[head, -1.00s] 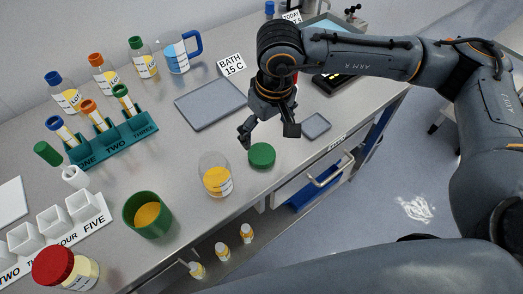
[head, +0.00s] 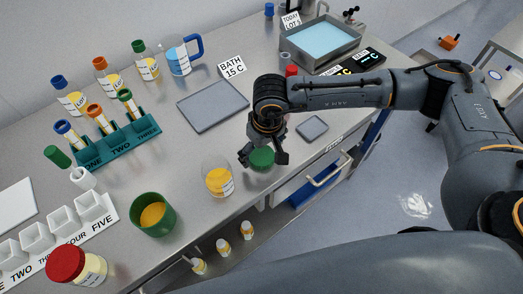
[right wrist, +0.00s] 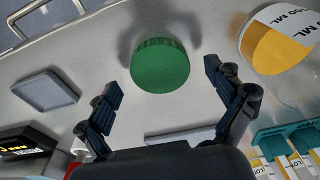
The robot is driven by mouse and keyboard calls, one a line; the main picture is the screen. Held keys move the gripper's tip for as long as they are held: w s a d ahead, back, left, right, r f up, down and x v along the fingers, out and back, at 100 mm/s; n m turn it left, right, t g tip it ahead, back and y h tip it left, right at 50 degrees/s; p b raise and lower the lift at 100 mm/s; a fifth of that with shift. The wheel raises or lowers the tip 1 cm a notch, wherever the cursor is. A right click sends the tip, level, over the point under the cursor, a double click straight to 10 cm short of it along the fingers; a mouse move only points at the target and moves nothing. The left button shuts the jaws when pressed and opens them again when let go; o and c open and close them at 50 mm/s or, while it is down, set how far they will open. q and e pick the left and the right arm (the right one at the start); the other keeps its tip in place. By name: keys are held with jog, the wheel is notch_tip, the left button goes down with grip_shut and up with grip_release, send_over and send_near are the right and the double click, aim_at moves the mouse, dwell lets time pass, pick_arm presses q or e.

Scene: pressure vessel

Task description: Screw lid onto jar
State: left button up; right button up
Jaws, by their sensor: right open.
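The green lid (head: 262,160) lies flat on the steel bench near its front edge. It also shows in the right wrist view (right wrist: 160,66), just ahead of the fingers. The open clear jar (head: 218,181) with yellow contents and a white label stands to the left of the lid, apart from it. It also shows at the upper right of the right wrist view (right wrist: 272,38). My right gripper (head: 262,156) is open above the lid, its fingers spread to either side and not closed on it. My left gripper is not in view.
A green cup (head: 153,222) with yellow contents and a red-lidded jar (head: 66,263) stand at the left. A tube rack (head: 120,146) and a grey tray (head: 212,105) lie behind. A small grey pad (head: 312,127) is right of the lid. A drawer handle (head: 330,170) sticks out in front.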

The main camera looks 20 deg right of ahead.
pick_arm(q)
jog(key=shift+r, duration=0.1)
pick_arm(e)
jog(key=shift+f, duration=0.4)
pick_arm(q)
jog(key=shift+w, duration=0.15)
pick_arm(e)
jog(key=c, duration=1)
jog(key=shift+o, duration=0.2)
jog(key=shift+r, duration=0.1)
jog(key=shift+r, duration=0.55)
pick_arm(q)
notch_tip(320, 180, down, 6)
jog(key=b, duration=0.6)
pick_arm(e)
jog(key=s+d+r, duration=0.2)
jog(key=s+r, duration=0.4)
jog(key=s+d+r, duration=0.2)
jog(key=s+r, duration=0.3)
jog(key=s, duration=0.2)
jog(key=shift+s+d+r, duration=0.15)
jog(key=shift+d+r, duration=0.2)
jog(key=shift+r, duration=0.05)
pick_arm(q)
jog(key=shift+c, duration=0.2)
